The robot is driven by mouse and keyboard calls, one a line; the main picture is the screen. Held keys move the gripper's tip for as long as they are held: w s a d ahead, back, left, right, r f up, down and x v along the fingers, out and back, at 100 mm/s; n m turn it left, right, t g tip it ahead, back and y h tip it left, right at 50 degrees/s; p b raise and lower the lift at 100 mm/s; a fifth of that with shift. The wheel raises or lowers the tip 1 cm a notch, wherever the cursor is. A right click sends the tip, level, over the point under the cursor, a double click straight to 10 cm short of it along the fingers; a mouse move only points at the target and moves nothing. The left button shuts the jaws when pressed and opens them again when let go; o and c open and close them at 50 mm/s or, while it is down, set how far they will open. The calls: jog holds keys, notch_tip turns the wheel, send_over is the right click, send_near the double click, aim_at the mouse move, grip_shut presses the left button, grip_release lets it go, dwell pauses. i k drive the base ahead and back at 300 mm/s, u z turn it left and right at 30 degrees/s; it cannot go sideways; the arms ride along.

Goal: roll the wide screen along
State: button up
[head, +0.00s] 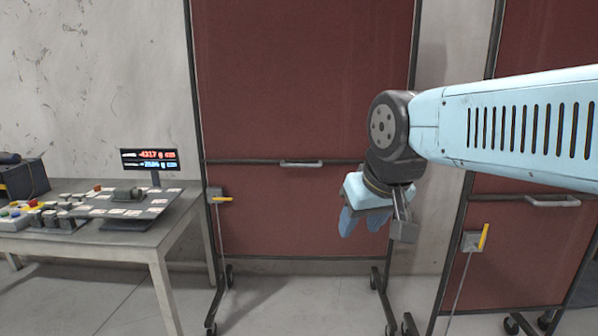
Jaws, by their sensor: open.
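A dark-red screen (290,90) in a dark frame on castors stands in the middle of the head view, its top cut off. It has a metal handle (301,163) on its crossbar and a yellow lever (222,199) at its left post. A second dark-red screen (530,255) stands at the right, partly cut off and partly behind my arm, with its own handle (553,201) and a raised yellow lever (484,237). I cannot tell which is wider. My gripper (362,218) is open and empty, pointing down in front of the middle screen's right part, right of its handle.
A grey table (175,225) at the left carries a control board with buttons, cards and a lit display (149,159). A dark box (24,179) sits at its back left. Castor feet stick out below both screens. The floor (300,300) in front of the middle screen is clear.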

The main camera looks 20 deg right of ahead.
aim_at(287, 88)
jog(key=k, duration=1)
jog(key=z, duration=0.5)
jog(key=i, duration=2.15)
jog(key=u, duration=0.55)
